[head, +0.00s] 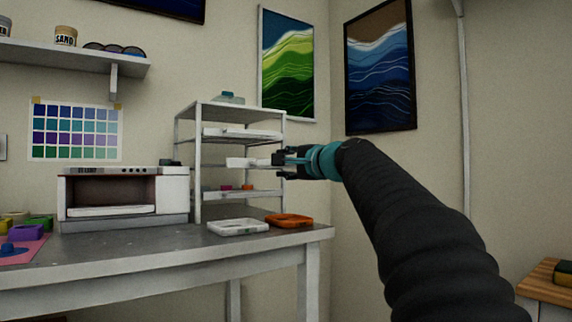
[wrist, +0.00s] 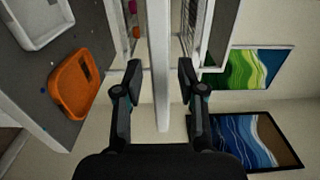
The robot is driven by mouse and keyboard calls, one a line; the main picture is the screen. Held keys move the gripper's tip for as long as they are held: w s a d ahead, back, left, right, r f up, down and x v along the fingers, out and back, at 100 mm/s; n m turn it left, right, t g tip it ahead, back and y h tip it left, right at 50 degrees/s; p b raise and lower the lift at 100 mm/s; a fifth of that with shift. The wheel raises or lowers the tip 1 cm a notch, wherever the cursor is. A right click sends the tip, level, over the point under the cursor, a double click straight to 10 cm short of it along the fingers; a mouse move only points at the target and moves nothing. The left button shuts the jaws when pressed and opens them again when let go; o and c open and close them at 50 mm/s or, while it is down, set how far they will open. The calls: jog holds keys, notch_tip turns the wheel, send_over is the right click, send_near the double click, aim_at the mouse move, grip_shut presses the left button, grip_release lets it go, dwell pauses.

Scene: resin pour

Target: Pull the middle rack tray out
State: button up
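The open-sided grey rack (head: 198,150) stands on the workbench, with white trays on several levels. The middle tray (head: 245,162) is white and sits between an upper tray (head: 240,132) and a lower tray (head: 228,195). My gripper (head: 280,164) is at the right side of the rack, level with the middle tray. In the wrist view my gripper (wrist: 159,76) is open, and the middle tray (wrist: 160,50) shows as a pale strip between the fingers, with a gap on each side. The tray's end near my gripper is partly hidden in the head view.
On the workbench (head: 150,255), a white tray (head: 238,227) and an orange tray (head: 289,220) lie in front of the rack. A small white oven (head: 175,190) stands left of the rack. Small coloured pieces (head: 247,187) lie on the lower tray. Walls with paintings are behind.

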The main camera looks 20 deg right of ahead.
jog(key=v, duration=1.2)
dwell(0.3)
